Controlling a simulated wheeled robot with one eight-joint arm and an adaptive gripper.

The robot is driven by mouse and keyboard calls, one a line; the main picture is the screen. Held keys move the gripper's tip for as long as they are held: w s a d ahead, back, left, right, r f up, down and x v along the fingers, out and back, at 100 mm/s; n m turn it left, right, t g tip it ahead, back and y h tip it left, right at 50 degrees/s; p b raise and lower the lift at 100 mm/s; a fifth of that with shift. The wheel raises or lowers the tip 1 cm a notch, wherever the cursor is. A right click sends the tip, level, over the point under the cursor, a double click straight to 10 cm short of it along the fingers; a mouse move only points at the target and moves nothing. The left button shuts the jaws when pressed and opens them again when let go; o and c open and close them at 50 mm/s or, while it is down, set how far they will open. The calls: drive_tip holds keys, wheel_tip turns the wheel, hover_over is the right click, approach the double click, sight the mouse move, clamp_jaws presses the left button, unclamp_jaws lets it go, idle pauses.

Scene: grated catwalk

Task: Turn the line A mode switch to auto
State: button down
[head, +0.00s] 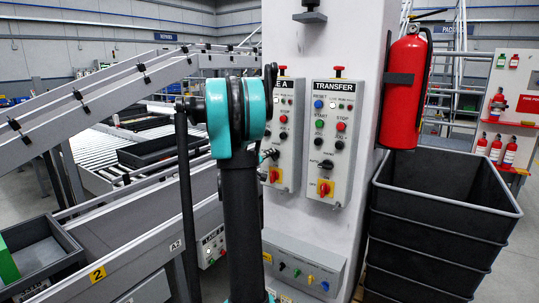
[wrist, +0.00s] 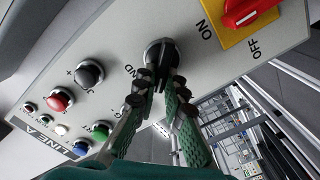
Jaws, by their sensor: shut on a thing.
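The line A panel (head: 289,120) is a grey box on the white column, partly hidden by my arm in the head view. In the wrist view the panel (wrist: 115,60) fills the upper left, tilted, with its name at lower left. My gripper (wrist: 160,82) is shut on the knob, one finger on each side. A label ending in "ND" shows beside it. The fingers cover other markings, and I cannot tell the knob's exact setting.
The transfer panel (head: 328,140) with a similar black knob is close on the right. A red fire extinguisher (head: 404,92) hangs beside it above stacked black crates (head: 440,225). Conveyor rails (head: 115,85) run along the left. A lower switch box (head: 303,268) sits below.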

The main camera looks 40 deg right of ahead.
drive_tip(key=shift+w+a+f+n, duration=0.1)
drive_tip(key=shift+f+n, duration=0.1)
drive_tip(key=shift+n, duration=1.4)
drive_tip(key=shift+w+d+f+n, duration=0.1)
drive_tip(key=shift+f+n, duration=0.05)
drive_tip(key=shift+n, duration=1.45)
drive_tip(key=shift+a+f+n, duration=0.1)
drive_tip(key=shift+f+n, duration=0.1)
drive_tip(key=shift+n, duration=1.4)
drive_tip(key=c, duration=1.6)
unclamp_jaws()
drive_tip(key=v, duration=1.2)
